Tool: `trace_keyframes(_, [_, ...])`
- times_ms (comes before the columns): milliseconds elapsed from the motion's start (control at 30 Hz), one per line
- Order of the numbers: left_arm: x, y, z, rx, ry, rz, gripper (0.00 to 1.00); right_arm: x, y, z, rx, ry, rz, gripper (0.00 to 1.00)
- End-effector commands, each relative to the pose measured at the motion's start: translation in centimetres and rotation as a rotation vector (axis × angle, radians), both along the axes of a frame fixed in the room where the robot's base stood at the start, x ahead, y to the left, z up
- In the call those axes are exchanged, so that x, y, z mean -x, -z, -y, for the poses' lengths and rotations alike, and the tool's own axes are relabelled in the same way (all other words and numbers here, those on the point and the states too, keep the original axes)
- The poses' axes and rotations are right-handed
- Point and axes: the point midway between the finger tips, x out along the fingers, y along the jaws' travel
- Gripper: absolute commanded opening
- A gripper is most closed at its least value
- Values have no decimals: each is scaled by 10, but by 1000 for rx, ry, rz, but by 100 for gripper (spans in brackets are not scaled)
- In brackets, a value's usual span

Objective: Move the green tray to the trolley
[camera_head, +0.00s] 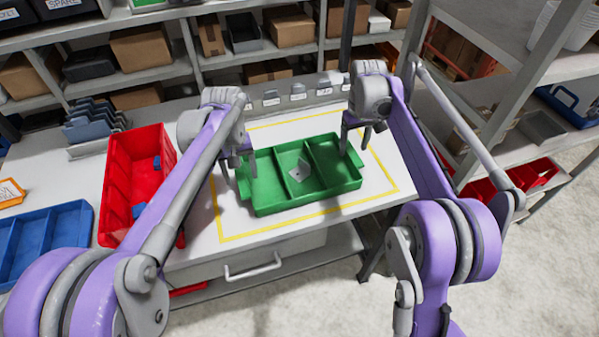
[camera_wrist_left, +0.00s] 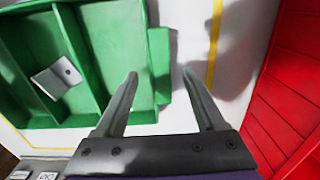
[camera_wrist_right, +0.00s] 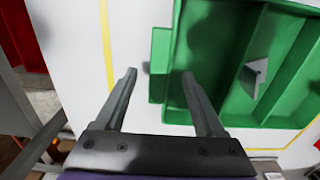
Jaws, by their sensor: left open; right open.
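The green tray (camera_head: 309,200) lies on the white worktop inside a yellow outline, with compartments and a small grey bracket-like part (camera_head: 299,171) in the middle one. My left gripper (camera_head: 238,177) is open at the tray's left end. In the left wrist view its fingers (camera_wrist_left: 160,75) point at the tray's handle tab (camera_wrist_left: 161,68), one on each side. My right gripper (camera_head: 355,147) is open at the right end. In the right wrist view its fingers (camera_wrist_right: 160,74) are on either side of the other tab (camera_wrist_right: 159,60). I cannot tell whether they touch. No trolley is clearly identifiable.
A red bin (camera_head: 118,190) with blue items stands left of the tray, close to my left arm. A blue tray (camera_head: 45,240) is further left. Shelves with cardboard boxes (camera_head: 140,45) line the back. A grey rack stands at right. Open floor (camera_head: 300,290) is in front.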

Motion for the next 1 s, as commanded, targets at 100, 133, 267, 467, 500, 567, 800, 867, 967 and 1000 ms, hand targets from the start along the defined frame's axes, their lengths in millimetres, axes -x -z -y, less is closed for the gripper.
trace_keyframes(100, [0,11,0,0,0,0,71,0,11,0,0,0,0,71])
trace_keyframes(133, [0,13,0,0,0,0,71,0,13,0,0,0,0,71])
trace_keyframes(267, [0,17,0,0,0,0,71,0,17,0,0,0,0,71])
trace_keyframes(467, [0,17,0,0,0,0,71,0,17,0,0,0,0,71])
trace_keyframes(500, [0,17,0,0,0,0,71,0,17,0,0,0,0,71])
trace_keyframes(567, [0,17,0,0,0,0,60,0,17,0,0,0,0,60])
trace_keyframes(800, [0,16,0,0,0,0,17,0,16,0,0,0,0,17])
trace_keyframes(867, [0,16,0,0,0,0,6,0,16,0,0,0,0,6])
trace_keyframes(967, [0,16,0,0,0,0,0,0,16,0,0,0,0,0])
trace_keyframes(1000, [0,16,0,0,0,0,0,0,16,0,0,0,0,0])
